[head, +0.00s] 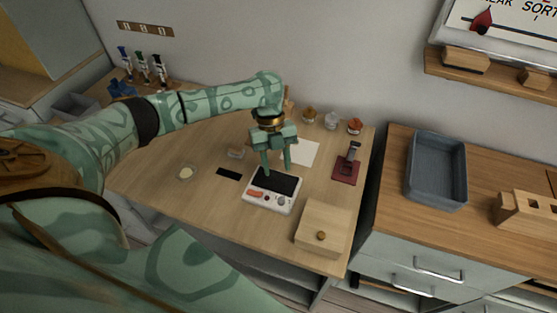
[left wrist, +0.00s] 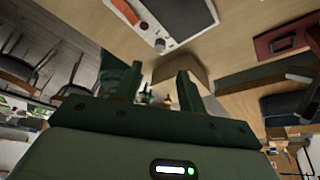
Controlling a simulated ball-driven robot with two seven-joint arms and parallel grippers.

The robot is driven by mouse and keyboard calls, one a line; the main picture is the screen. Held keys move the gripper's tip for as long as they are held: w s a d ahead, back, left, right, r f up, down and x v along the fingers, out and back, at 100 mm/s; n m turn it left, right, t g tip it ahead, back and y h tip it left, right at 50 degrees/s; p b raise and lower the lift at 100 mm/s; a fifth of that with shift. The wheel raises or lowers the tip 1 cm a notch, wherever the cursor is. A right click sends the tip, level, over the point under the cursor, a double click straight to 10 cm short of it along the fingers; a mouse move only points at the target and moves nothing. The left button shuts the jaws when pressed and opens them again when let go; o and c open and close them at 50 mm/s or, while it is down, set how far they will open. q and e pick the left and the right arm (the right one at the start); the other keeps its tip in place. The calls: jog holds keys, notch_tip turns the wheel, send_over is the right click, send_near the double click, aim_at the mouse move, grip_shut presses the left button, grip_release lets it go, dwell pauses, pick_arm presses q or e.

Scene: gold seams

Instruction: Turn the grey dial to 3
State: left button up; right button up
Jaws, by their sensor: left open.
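The grey dial (head: 281,201) is a small round knob at the right end of the front strip of a white device (head: 252,206) with a dark top, on the wooden desk. An orange-red switch (head: 254,193) and a small button share that strip. The dial also shows in the left wrist view (left wrist: 160,45); its marks and setting are too small to read. My left gripper (head: 276,169) is open and empty, pointing down over the dark rear part of the device, behind the dial. In the left wrist view its fingers (left wrist: 161,83) are apart. My right gripper is not visible.
A wooden box with a round knob (head: 322,237) stands right of the device. A dark red pad (head: 346,170) lies behind it, and a white sheet (head: 302,153) lies behind the gripper. A black strip (head: 229,174) lies left. The desk's front left is clear.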

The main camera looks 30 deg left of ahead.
pick_arm(q)
jog(key=v, duration=0.6)
jog(key=shift+p, duration=0.45)
